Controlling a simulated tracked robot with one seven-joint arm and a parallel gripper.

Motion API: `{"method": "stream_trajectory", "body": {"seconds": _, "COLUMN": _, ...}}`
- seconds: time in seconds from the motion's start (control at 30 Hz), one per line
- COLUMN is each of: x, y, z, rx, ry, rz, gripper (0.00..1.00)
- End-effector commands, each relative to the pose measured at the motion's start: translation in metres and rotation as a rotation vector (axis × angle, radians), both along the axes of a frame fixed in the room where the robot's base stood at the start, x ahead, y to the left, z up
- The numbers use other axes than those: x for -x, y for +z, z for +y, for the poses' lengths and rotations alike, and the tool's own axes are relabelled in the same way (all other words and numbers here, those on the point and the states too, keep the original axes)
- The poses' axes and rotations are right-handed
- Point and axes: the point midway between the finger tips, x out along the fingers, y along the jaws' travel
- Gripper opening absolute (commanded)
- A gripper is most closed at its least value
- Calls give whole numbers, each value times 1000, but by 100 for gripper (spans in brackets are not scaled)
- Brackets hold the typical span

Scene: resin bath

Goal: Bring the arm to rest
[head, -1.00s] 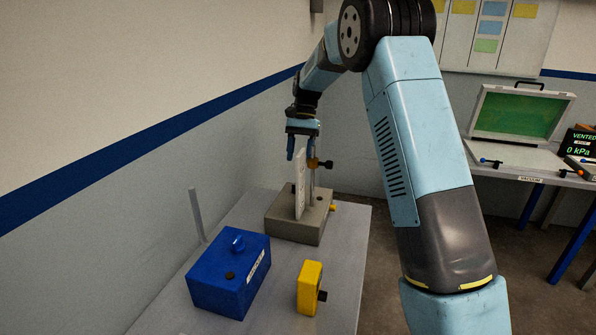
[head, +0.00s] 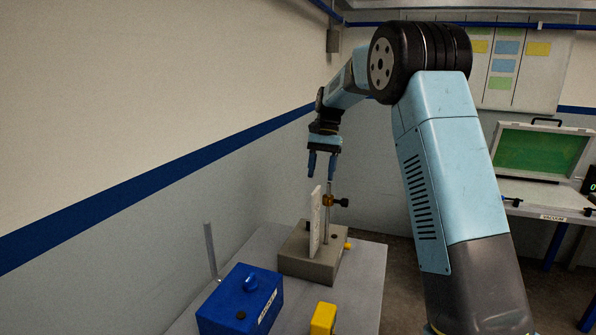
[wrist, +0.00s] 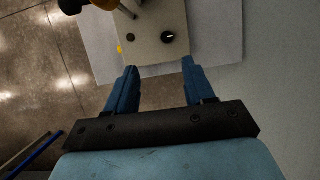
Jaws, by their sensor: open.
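My gripper (head: 322,166) hangs fingers-down above the grey instrument block (head: 306,266) on the table. Its two blue fingers are apart with nothing between them. In the wrist view my gripper (wrist: 157,80) is open and empty, and the block (wrist: 160,50) with its black knob shows past the fingertips. An upright white plate (head: 315,222) and a thin post with a brass clamp (head: 328,201) stand on the block, below the fingers. The fingers look apart from the plate and post.
A blue box (head: 240,300) with a handle and a yellow block (head: 323,319) sit on the table (head: 365,285) in front. A thin grey rod (head: 211,250) stands at its left edge. A bench (head: 545,200) with an open green-lidded case (head: 540,150) is at the right.

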Motion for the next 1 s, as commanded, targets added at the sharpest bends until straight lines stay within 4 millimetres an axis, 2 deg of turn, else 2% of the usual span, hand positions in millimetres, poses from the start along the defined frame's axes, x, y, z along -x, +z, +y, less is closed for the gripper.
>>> {"method": "stream_trajectory", "body": {"seconds": 0.03, "x": 10, "y": 12, "z": -5, "rx": -3, "ry": 5, "rz": -23, "gripper": 53}}
{"method": "stream_trajectory", "body": {"seconds": 0.2, "x": 44, "y": 42, "z": -23, "rx": -7, "ry": 30, "rz": -105, "gripper": 53}}
{"method": "stream_trajectory", "body": {"seconds": 0.43, "x": 94, "y": 75, "z": -45, "rx": -6, "ry": 68, "rz": -217, "gripper": 53}}
{"method": "stream_trajectory", "body": {"seconds": 0.7, "x": 158, "y": 100, "z": -69, "rx": 8, "ry": 117, "rz": -346, "gripper": 53}}
{"method": "stream_trajectory", "body": {"seconds": 1.0, "x": 232, "y": 111, "z": -91, "rx": 38, "ry": 179, "rz": -487, "gripper": 53}}
